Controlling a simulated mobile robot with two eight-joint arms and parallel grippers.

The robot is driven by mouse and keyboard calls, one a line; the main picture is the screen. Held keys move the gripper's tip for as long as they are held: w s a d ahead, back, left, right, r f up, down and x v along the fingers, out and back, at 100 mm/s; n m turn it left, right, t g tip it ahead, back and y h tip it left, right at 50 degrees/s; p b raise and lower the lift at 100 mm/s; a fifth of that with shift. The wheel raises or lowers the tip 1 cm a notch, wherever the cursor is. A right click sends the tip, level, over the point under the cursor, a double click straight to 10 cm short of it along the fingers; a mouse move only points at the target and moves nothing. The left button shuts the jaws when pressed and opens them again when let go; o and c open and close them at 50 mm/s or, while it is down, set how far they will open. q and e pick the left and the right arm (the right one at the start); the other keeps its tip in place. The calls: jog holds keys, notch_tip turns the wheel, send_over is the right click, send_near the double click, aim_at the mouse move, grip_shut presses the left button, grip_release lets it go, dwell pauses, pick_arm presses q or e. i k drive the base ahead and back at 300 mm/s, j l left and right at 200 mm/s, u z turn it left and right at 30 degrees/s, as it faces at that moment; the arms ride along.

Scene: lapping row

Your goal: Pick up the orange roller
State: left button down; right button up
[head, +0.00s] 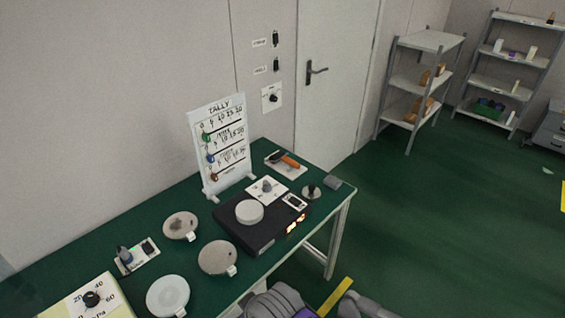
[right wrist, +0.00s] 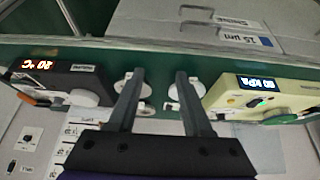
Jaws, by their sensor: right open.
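The orange roller (head: 289,161) lies on a small white plate near the back of the green table, right of the tally board in the head view. It has an orange handle and a dark end. In the right wrist view a small orange piece (right wrist: 26,98) shows at the left edge by the black device; it may be the roller's handle. My right gripper (right wrist: 159,74) is open, with nothing between its fingers, and is apart from the roller. My left gripper is in neither view.
The black heating unit (head: 230,226) with a white disc stands in front of the roller. A metal knob piece (head: 311,192) and a grey block (head: 333,182) lie to its right. Several round plates (head: 218,257) lie further left. The tally board (head: 219,146) stands upright behind.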

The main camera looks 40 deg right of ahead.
aim_at(285, 159)
jog(key=z, duration=1.55)
jog(key=u, duration=0.55)
jog(key=i+l+u, duration=0.15)
jog(key=u, duration=0.2)
jog(key=l+u, duration=0.35)
jog(key=i+l+u, duration=0.1)
jog(key=l+u, duration=0.65)
jog(key=l, duration=2.05)
jog(key=u, duration=0.05)
